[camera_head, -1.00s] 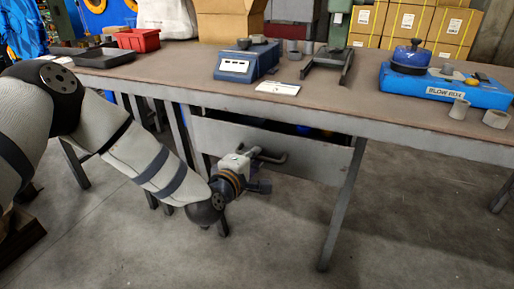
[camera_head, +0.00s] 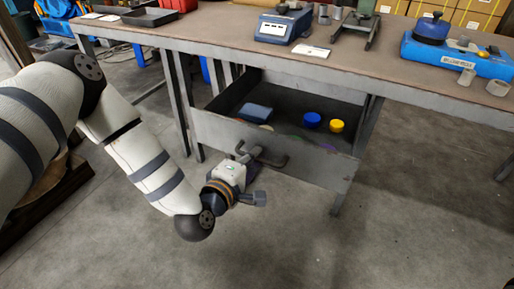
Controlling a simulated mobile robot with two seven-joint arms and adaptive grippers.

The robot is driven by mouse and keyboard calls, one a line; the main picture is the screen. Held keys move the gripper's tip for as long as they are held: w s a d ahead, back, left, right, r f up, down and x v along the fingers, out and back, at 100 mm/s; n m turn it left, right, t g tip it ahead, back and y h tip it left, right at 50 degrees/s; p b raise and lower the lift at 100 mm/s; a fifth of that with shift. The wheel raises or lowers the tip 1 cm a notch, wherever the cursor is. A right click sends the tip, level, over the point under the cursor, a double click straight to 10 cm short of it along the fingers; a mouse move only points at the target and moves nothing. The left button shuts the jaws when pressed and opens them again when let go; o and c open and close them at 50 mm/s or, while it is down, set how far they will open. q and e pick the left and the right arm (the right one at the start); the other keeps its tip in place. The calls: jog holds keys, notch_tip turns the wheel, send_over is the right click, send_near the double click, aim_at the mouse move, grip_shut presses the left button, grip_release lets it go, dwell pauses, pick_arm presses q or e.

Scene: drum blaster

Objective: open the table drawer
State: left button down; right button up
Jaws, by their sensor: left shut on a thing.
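The grey metal table drawer (camera_head: 320,158) is pulled out from under the brown-topped table (camera_head: 380,75), and its inside shows. In it lie a blue flat box (camera_head: 254,112), a blue round item (camera_head: 312,120) and a yellow round item (camera_head: 337,126). My left gripper (camera_head: 252,163) is at the drawer's front panel, shut on the dark bar handle (camera_head: 272,159). Its fingertips are partly hidden by the gripper body. My right gripper is not in view.
On the table stand a blue scale (camera_head: 281,27), a dark green stand (camera_head: 360,24) and a blue blow box (camera_head: 455,58) with grey rings beside it. A black tray (camera_head: 151,17) is at the left. The floor before the drawer is clear.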

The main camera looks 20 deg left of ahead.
pick_arm(q)
jog(key=shift+s, duration=0.55)
jog(key=c, duration=1.7)
grip_release()
jog(key=shift+s, duration=0.1)
jog(key=v, duration=1.2)
